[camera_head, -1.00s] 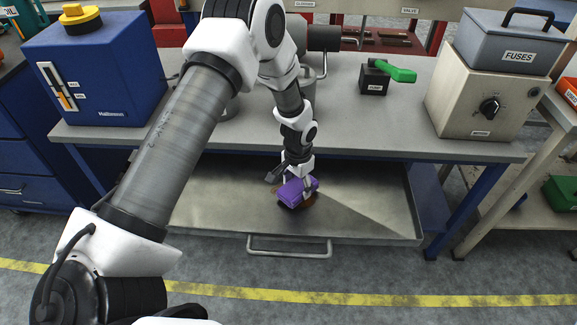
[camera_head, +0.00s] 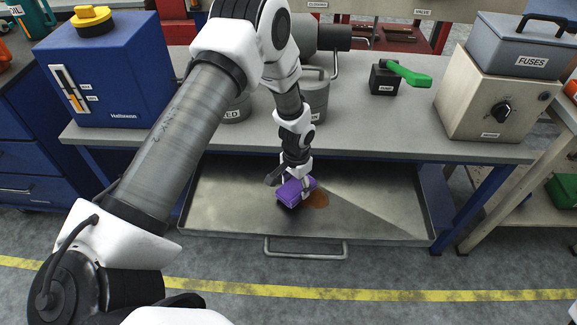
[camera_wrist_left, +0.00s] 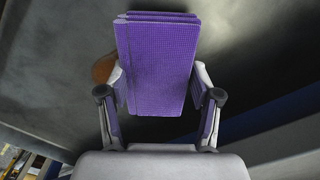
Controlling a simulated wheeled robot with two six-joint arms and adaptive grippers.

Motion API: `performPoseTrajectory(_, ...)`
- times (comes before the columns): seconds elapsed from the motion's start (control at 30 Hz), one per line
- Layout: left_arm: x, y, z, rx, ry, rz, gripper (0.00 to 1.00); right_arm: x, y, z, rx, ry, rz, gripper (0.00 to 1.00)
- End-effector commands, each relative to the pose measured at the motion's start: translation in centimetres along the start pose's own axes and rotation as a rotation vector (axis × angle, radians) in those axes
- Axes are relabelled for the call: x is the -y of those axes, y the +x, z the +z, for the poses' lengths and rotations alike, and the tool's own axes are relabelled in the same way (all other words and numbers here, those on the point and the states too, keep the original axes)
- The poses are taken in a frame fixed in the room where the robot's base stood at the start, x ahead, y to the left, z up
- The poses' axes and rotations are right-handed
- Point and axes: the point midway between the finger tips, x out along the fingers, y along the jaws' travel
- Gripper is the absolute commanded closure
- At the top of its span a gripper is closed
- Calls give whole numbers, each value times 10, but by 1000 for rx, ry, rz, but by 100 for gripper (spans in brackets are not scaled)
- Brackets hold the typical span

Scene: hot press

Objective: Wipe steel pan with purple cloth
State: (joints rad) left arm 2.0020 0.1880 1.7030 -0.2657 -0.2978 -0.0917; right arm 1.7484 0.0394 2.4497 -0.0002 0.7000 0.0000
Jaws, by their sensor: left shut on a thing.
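The purple cloth (camera_head: 293,192) is a folded block held in my left gripper (camera_head: 293,181), low over the steel pan (camera_head: 375,205). The left wrist view shows the cloth (camera_wrist_left: 157,65) between both fingers of the gripper (camera_wrist_left: 158,105). The pan is a wide shallow tray with a front handle, under the workbench. A brown stain (camera_head: 317,199) lies on the pan floor just right of the cloth; it also shows left of the cloth in the wrist view (camera_wrist_left: 103,68). Whether the cloth touches the pan floor is hard to tell. My right gripper is not in view.
The grey workbench (camera_head: 400,135) overhangs the back of the pan. On it stand a blue box (camera_head: 125,80), metal pots (camera_head: 314,92), a black pump block with a green lever (camera_head: 384,78) and a beige control box (camera_head: 490,100). The pan's right part is clear.

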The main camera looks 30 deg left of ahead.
Motion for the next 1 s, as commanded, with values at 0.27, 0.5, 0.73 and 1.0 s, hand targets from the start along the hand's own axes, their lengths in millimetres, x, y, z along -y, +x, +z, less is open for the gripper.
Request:
performPoseTrajectory(0.27, -4, -26, 0, 4, 2, 0, 64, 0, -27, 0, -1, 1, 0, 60)
performPoseTrajectory(0.5, -6, -47, 0, 4, 2, 0, 64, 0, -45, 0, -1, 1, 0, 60)
performPoseTrajectory(0.73, -8, -63, 0, 4, 1, 0, 64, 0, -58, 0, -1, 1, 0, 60)
performPoseTrajectory(1.0, -8, -63, 0, 4, 1, 0, 64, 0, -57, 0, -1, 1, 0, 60)
